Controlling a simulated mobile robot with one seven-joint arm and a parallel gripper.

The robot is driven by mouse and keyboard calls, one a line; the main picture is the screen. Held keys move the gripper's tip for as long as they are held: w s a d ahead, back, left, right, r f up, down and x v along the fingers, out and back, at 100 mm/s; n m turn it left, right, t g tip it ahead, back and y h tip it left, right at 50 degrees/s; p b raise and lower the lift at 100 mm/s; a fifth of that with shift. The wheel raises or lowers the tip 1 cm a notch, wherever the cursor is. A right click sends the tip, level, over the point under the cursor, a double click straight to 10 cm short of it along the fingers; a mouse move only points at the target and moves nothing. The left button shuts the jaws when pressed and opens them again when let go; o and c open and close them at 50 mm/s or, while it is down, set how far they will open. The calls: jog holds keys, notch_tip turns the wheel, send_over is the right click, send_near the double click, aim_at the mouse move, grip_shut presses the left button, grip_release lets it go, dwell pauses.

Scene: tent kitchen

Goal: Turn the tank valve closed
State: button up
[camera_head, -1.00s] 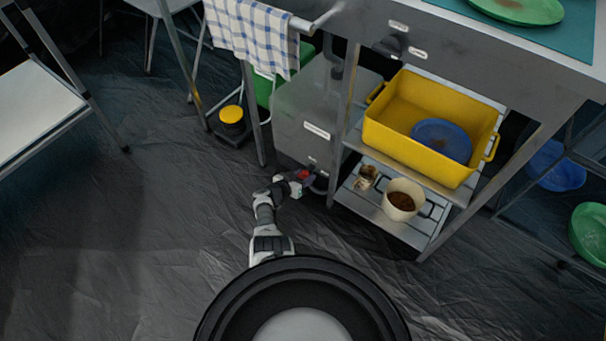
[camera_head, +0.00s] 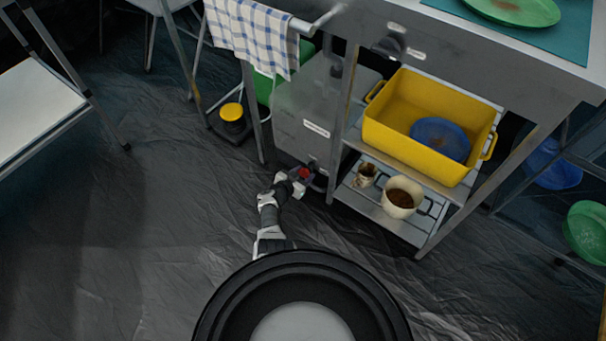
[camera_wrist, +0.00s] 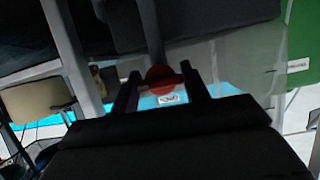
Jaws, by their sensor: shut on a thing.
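The grey tank (camera_head: 303,125) stands under the counter, with a white label on its front. Its small red valve (camera_head: 304,173) is low on the front near the bottom. My gripper (camera_head: 298,180) is at the valve, low beside the tank. In the wrist view, the red valve (camera_wrist: 161,79) shows between the two dark fingers of my gripper (camera_wrist: 163,82), which are shut on it. A small white label shows just below the valve in that view. The exact turn of the valve is hard to tell.
A metal shelf (camera_head: 345,199) right of the tank holds a mug (camera_head: 366,175) and a pot (camera_head: 401,196). A yellow bin (camera_head: 385,132) sits above. A counter leg (camera_head: 252,112) stands at the left.

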jog(key=o, duration=1)
jog(key=shift+s+a+r+p, duration=0.2)
jog(key=shift+s+p, duration=0.05)
jog(key=shift+p, duration=0.15)
jog(key=shift+p+v, duration=5.05)
jog(key=shift+v, duration=1.5)
